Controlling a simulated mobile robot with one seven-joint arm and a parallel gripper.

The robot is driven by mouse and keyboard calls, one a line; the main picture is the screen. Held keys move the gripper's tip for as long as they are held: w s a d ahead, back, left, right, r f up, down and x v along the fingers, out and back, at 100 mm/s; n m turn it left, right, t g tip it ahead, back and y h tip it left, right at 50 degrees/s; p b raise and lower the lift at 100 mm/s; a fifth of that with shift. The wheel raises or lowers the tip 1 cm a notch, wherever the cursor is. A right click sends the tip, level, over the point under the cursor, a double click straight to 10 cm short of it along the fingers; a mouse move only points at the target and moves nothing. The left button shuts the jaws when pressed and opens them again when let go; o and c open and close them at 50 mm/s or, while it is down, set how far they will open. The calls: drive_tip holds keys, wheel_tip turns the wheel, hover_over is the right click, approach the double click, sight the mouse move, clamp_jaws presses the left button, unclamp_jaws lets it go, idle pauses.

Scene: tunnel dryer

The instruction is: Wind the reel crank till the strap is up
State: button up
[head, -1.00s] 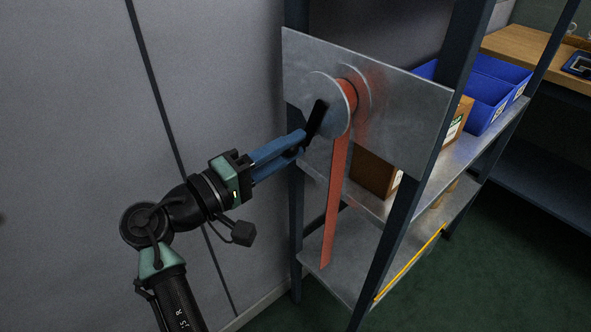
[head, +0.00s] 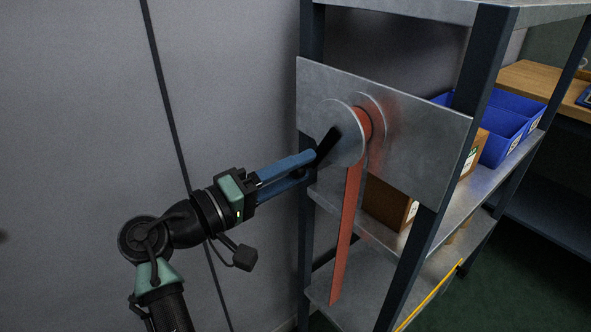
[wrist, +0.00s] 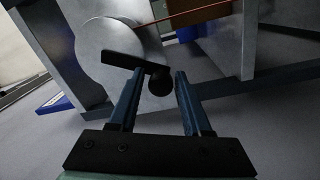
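The reel (head: 343,131) is a grey metal disc pair on a plate, with a red strap wound on it. The strap (head: 347,235) hangs straight down from the reel, its lower end near the lower shelf. The black crank (head: 329,143) lies across the reel's front face and slants down to the left. In the wrist view, the crank arm (wrist: 119,60) ends in a dark round knob (wrist: 160,82). My gripper (head: 314,165) is at the crank's lower end. In the wrist view, its blue fingers (wrist: 159,75) stand apart on either side of the knob, with narrow gaps showing.
The metal plate (head: 425,145) is fixed to a rack with dark posts (head: 475,70). Blue bins (head: 510,130) and a cardboard box (head: 388,203) stand on the shelf behind it. A yellow rod (head: 440,290) lies low on the right. A grey wall (head: 230,70) is at the left.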

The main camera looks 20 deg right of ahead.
drive_tip(key=shift+o, duration=0.8)
drive_tip(key=p+v, duration=0.1)
drive_tip(key=v, duration=1.2)
drive_tip(key=shift+p, duration=0.4)
